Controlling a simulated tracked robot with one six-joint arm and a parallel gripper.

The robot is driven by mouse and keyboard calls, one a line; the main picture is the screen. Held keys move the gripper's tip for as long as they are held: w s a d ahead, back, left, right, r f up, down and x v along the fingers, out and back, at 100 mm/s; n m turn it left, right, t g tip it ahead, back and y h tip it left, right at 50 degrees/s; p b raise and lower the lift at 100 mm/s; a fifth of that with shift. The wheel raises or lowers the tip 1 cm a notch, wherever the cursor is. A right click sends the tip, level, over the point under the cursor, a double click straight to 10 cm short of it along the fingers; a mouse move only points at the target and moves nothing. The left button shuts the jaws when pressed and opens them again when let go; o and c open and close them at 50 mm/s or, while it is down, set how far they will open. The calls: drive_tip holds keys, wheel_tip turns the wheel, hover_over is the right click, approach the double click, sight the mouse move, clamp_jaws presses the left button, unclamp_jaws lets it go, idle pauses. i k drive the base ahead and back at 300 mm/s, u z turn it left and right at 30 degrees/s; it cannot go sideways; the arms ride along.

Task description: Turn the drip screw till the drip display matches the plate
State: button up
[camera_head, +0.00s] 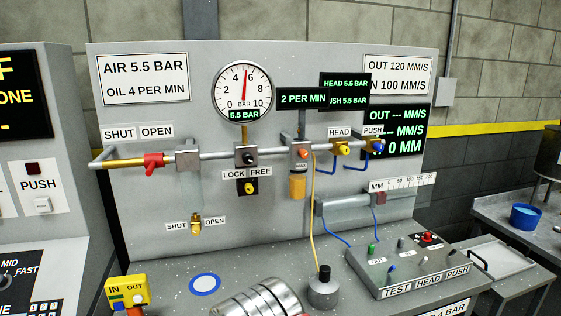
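The plate (145,80) at the upper left of the panel reads AIR 5.5 BAR, OIL 4 PER MIN. The drip display (303,98) reads 2 PER MIN in green. Below it, on the pipe, a small orange knob (303,153) sits on top of the lubricator and looks like the drip screw. The lubricator's amber bowl (298,187) hangs under it, by a small MAX label. My gripper is not in view, so nothing shows at the screw.
The round gauge (243,92) reads 5.5 BAR. A red valve handle (153,163), a yellow HEAD knob (342,148) and a blue PUSH knob (377,147) line the pipe. A yellow hose (314,215) hangs near the bowl. A shiny ribbed cylinder (262,300) fills the front centre.

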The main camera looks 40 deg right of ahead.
sight(303, 153)
drive_tip(key=u, duration=1.05)
drive_tip(key=k, duration=1.35)
drive_tip(key=z, duration=0.6)
drive_tip(key=i, duration=1)
drive_tip(key=z, duration=0.05)
